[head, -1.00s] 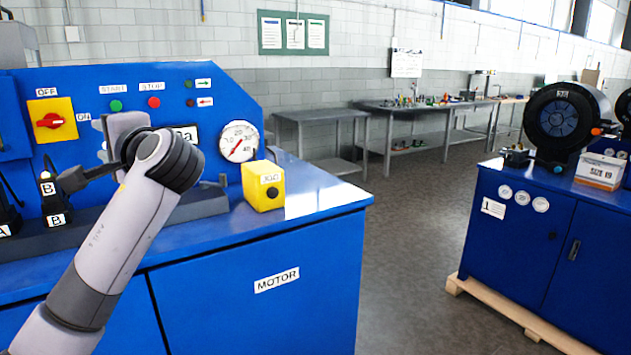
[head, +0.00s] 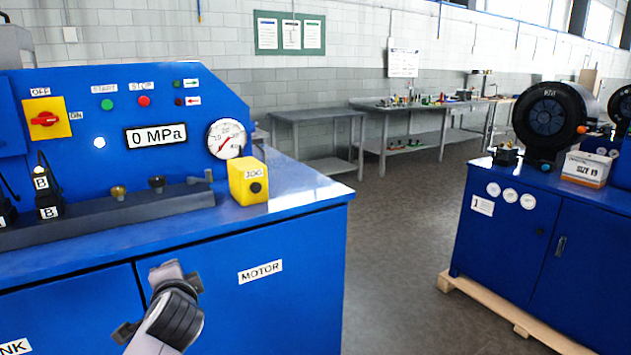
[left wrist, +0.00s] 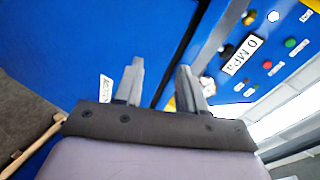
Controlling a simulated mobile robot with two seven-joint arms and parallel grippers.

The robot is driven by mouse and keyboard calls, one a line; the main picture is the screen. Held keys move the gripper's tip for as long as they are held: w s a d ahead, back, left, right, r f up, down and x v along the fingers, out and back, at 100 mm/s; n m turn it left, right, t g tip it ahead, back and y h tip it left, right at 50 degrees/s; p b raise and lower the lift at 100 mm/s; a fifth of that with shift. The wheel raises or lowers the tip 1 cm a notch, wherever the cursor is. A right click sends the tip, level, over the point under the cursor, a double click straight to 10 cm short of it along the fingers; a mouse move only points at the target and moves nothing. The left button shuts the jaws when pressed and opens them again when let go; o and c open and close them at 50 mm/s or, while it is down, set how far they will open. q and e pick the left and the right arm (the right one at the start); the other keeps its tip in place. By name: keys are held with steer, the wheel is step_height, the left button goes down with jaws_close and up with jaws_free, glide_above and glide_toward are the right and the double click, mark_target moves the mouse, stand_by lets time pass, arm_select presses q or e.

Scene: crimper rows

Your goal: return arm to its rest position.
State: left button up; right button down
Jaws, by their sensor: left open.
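My left gripper (head: 150,303) is low in front of the blue machine cabinet (head: 290,240), below the edge of its top. In the left wrist view its two fingers (left wrist: 158,82) are apart with nothing between them. The cabinet face and the control panel with the "0 MPa" display (left wrist: 241,57) show beyond them. In the head view the display (head: 156,136) is in full sight. My right gripper is not in view.
A yellow JOG box (head: 248,180), a pressure gauge (head: 227,139) and a red switch on a yellow plate (head: 46,118) are on the machine. A second blue cabinet (head: 510,245) stands on a pallet at the right. The floor (head: 395,280) between them is clear.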

arm_select(q)
steer(key=s+d+f+n+g+h, duration=0.1)
steer(key=s+d+f+h, duration=0.15)
steer(key=s+f, duration=0.55)
steer(key=s+d+f+n+h, duration=0.1)
steer(key=s+d+f+h, duration=0.2)
steer(key=f, duration=0.8)
steer(key=s+f+n+h, duration=0.1)
steer(key=s+f+n, duration=0.2)
steer(key=s, duration=0.7)
steer(key=s+f+n+g+h, duration=0.1)
steer(key=s+f, duration=0.4)
steer(key=s, duration=0.5)
steer(key=shift+d+f+n+h, duration=0.3)
steer(key=shift+n+h, duration=0.15)
steer(key=shift+n, duration=0.75)
